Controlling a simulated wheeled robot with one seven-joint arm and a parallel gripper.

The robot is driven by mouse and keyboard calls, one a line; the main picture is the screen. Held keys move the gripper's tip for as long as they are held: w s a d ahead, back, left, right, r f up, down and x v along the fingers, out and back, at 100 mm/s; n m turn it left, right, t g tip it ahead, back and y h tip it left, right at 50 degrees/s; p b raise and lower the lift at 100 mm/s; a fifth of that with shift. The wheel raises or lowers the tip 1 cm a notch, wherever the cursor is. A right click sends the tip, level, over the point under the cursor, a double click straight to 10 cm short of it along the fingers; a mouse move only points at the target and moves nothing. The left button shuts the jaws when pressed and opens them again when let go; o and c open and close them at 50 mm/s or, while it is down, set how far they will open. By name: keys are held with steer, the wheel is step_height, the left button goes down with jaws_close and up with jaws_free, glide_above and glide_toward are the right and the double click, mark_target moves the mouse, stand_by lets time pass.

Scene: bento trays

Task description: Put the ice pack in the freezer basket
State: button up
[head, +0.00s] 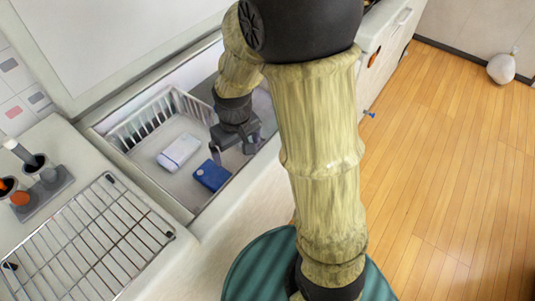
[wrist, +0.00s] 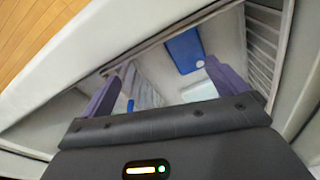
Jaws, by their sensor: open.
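A flat blue pack (head: 211,175), which looks like the ice pack, lies inside the open freezer; it also shows in the wrist view (wrist: 184,50). A white pack with blue edging (head: 180,152) lies just left of it, apart. The white slatted freezer basket (head: 150,118) is at the back left of the freezer; its bars show at right in the wrist view (wrist: 264,40). I cannot tell whether its near edge encloses the packs. My gripper (head: 234,152) is open and empty, pointing down inside the freezer, right of and above the blue pack. Its fingers frame the wrist view (wrist: 168,90).
The freezer rim (head: 195,205) surrounds the opening, with the raised lid (head: 120,35) behind. A wire rack (head: 85,245) and a holder with cups (head: 45,185) stand on the left counter. A pale ribbed thing (wrist: 145,88) shows between my fingers, unclear.

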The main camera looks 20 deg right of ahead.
steer(key=s+d+r+m, duration=0.1)
steer(key=s+d, duration=0.1)
steer(key=s+d+r+m+t, duration=0.1)
steer(key=s+d, duration=0.1)
steer(key=s, duration=0.1)
steer(key=s+d+r+m, duration=0.1)
steer(key=s+d, duration=0.1)
steer(key=s, duration=0.1)
steer(key=shift+d+m, duration=0.2)
steer(key=shift+m, duration=0.1)
